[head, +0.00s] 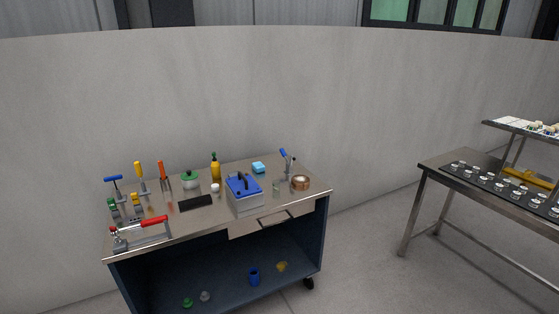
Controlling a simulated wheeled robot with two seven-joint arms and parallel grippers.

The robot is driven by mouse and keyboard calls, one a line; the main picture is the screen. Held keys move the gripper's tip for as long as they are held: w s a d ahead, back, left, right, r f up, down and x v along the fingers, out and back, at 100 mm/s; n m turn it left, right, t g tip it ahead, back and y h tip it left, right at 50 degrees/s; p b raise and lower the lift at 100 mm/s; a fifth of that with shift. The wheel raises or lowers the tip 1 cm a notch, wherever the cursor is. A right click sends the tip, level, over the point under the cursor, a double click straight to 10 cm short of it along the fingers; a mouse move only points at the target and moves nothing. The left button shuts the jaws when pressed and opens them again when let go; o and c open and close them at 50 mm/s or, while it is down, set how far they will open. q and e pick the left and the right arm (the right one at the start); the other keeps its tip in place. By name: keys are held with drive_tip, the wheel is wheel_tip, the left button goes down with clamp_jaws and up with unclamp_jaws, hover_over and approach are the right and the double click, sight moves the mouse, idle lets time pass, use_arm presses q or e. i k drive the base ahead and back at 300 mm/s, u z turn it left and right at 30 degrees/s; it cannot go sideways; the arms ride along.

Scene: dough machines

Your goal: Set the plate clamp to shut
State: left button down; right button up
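Several clamp-like fixtures with coloured handles stand on the workbench (220,222), and I cannot tell for certain which is the plate clamp. A red-handled metal toggle clamp (153,222) lies along the front left edge, its handle roughly level and pointing right. Behind it are an upright yellow-handled clamp (139,172) and an upright orange-handled one (161,170). A blue-handled upright fixture (285,156) stands at the back right, its handle tilted. The clamps are too small to tell whether their jaws are open. Neither of my grippers is in view.
A blue-lidded grey box (245,205) stands at the bench's front middle. A green-lidded pot (190,180), a yellow bottle (215,170) and a copper-coloured roll (300,183) are also there. Open floor separates the bench from a steel table (480,185) at right.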

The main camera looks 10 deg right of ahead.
sight(282, 151)
drive_tip(key=z, duration=0.25)
drive_tip(key=k, duration=0.15)
drive_tip(key=u, duration=0.8)
drive_tip(key=i, duration=1.3)
